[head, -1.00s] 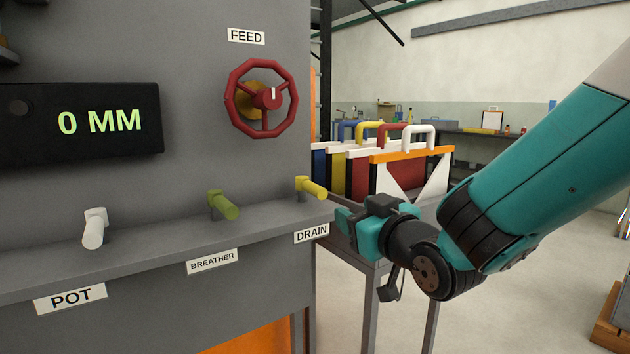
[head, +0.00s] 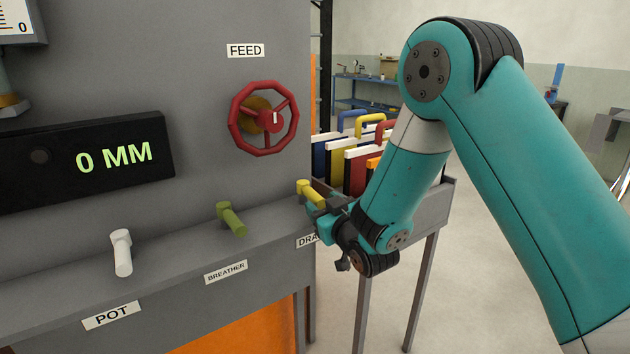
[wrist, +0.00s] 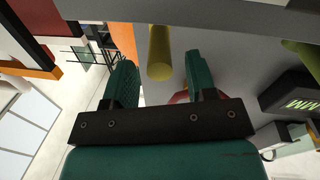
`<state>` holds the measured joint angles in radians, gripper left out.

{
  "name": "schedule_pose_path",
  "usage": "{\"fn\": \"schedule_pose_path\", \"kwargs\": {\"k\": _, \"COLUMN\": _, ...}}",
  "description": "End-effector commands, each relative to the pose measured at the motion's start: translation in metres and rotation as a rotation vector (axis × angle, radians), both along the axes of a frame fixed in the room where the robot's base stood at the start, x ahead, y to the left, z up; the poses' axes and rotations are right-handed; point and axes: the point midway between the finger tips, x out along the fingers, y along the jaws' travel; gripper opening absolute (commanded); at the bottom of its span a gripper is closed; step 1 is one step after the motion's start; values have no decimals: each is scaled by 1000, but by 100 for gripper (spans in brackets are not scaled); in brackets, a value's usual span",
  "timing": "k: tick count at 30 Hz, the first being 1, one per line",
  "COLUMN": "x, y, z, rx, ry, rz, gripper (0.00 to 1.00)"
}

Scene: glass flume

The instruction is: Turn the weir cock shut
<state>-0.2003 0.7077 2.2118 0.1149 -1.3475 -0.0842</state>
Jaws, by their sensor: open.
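No label in view reads "weir". Three lever cocks stand on the grey panel ledge: a white one (head: 122,252) above POT, a green one (head: 231,218) above BREATHER and a yellow one (head: 311,193) above DRAIN. All three levers stick out from the panel and point somewhat downward. My gripper (head: 322,212) is at the yellow lever, its fingers partly hidden by my wrist. In the wrist view my gripper (wrist: 161,75) is open, and the end of the yellow lever (wrist: 160,55) shows between the fingertips, with gaps on both sides.
A black display (head: 85,160) reads 0 MM. A rack (head: 430,210) with coloured, handled boards stands close behind my wrist. Floor to the right is clear.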

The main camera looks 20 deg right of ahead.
Motion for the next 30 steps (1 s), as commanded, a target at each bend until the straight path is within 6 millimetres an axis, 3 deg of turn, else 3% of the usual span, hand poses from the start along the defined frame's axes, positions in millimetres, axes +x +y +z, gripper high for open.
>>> {"fn": "schedule_pose_path", "kwargs": {"k": 1, "x": 6, "y": 1, "z": 7, "rx": -1, "ry": 3, "rz": -1, "gripper": 52}}
{"fn": "schedule_pose_path", "kwargs": {"k": 12, "x": 36, "y": 6, "z": 4, "rx": 0, "ry": 1, "rz": 0, "gripper": 52}}
{"fn": "schedule_pose_path", "kwargs": {"k": 26, "x": 42, "y": 7, "z": -1, "rx": 0, "ry": 0, "rz": 0, "gripper": 52}}
{"fn": "schedule_pose_path", "kwargs": {"k": 30, "x": 42, "y": 7, "z": -1, "rx": 0, "ry": 0, "rz": 0, "gripper": 19}}
